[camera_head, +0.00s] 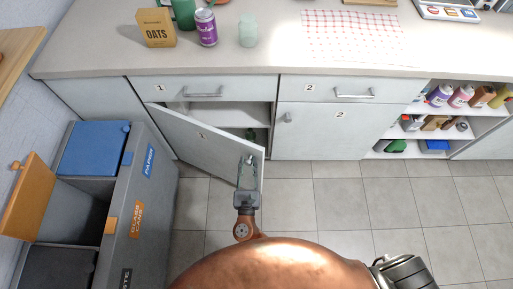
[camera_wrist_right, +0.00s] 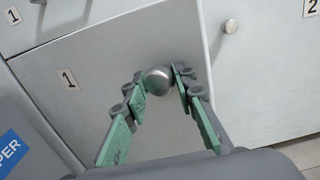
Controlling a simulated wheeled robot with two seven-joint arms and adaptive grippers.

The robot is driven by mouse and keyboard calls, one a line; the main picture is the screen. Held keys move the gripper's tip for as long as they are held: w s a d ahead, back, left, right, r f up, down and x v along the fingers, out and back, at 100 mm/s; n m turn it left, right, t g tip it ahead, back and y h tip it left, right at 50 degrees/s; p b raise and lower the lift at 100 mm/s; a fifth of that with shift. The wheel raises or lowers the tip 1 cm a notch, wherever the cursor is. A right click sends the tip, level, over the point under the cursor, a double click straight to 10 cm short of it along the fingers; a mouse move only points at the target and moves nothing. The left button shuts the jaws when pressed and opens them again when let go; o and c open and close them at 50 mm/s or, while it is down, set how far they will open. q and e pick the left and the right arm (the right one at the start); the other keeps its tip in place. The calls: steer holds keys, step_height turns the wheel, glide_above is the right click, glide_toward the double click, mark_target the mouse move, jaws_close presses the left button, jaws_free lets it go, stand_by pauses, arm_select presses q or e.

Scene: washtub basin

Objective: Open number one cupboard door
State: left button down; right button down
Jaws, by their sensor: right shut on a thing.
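The number one cupboard door (camera_head: 205,142) stands partly open, swung out on its left side hinge. It also shows in the right wrist view (camera_wrist_right: 60,115) with its label 1. My right gripper (camera_head: 248,165) is at the free edge of this door. In the right wrist view its green-padded fingers (camera_wrist_right: 160,92) are shut around the round metal knob (camera_wrist_right: 158,80). The cupboard inside (camera_head: 230,115) shows a shelf and a dark green item, partly hidden by the door. My left gripper is not in view.
A grey recycling bin (camera_head: 150,200) with a blue lid (camera_head: 93,148) and an orange lid (camera_head: 28,196) stands left of the door, close to it. The number two door (camera_head: 315,130) is shut. The tiled floor (camera_head: 350,205) to the right is clear.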

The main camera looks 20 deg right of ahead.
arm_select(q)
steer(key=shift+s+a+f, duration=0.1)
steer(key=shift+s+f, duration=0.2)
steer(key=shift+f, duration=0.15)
arm_select(e)
steer(key=s+a, duration=0.2)
steer(key=a, duration=0.1)
steer(key=s+a, duration=0.1)
steer(key=shift+a+r, duration=0.15)
steer(key=shift+a, duration=0.1)
steer(key=c, duration=1.7)
jaws_free()
steer(key=shift+w+a+y, duration=0.1)
steer(key=shift+y, duration=0.2)
steer(key=shift+o, duration=0.2)
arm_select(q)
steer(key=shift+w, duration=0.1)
arm_select(e)
steer(key=shift+d, duration=0.35)
